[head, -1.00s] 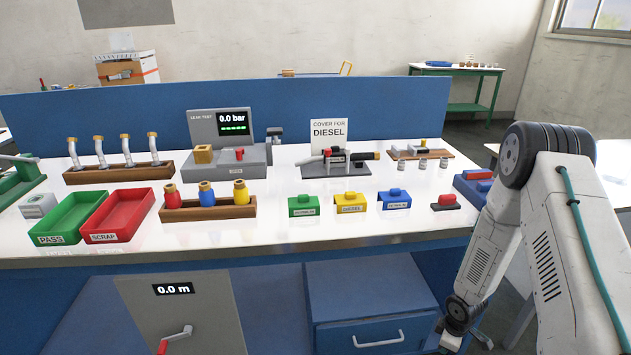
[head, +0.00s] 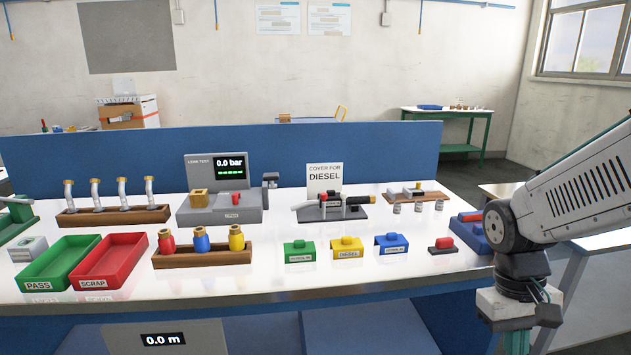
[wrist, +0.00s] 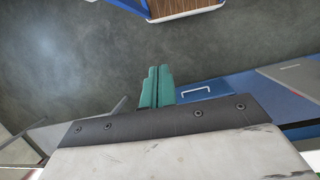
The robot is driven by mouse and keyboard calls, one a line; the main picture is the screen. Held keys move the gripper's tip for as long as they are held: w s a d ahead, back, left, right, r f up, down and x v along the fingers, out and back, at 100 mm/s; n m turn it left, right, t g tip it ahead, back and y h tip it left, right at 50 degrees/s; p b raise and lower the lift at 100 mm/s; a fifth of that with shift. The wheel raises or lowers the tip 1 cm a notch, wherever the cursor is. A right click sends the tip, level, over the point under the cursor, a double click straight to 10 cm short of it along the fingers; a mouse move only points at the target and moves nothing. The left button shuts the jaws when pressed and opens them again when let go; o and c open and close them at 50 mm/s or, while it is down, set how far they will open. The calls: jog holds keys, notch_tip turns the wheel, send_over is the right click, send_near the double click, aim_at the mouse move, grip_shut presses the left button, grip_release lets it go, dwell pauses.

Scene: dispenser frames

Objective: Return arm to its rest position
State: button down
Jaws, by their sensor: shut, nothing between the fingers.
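In the wrist view, my gripper (wrist: 158,72) has its two teal fingers pressed together with nothing between them. It hangs over the grey floor, with the blue cabinet and its pale handle (wrist: 195,92) to the right. In the head view my arm stands at the right edge, beside the bench's right end.
The white bench (head: 270,281) holds a green PASS tray (head: 57,265), a red SCRAP tray (head: 108,262), a leak tester (head: 222,205), a bottle rack (head: 203,257) and several coloured covers. A blue partition (head: 290,150) stands behind. Floor shows beyond the bench's right end.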

jog(key=s+a+r+t+y, duration=0.1)
jog(key=s+a+r+t, duration=0.3)
jog(key=s+r, duration=0.5)
jog(key=shift+a+r, duration=0.55)
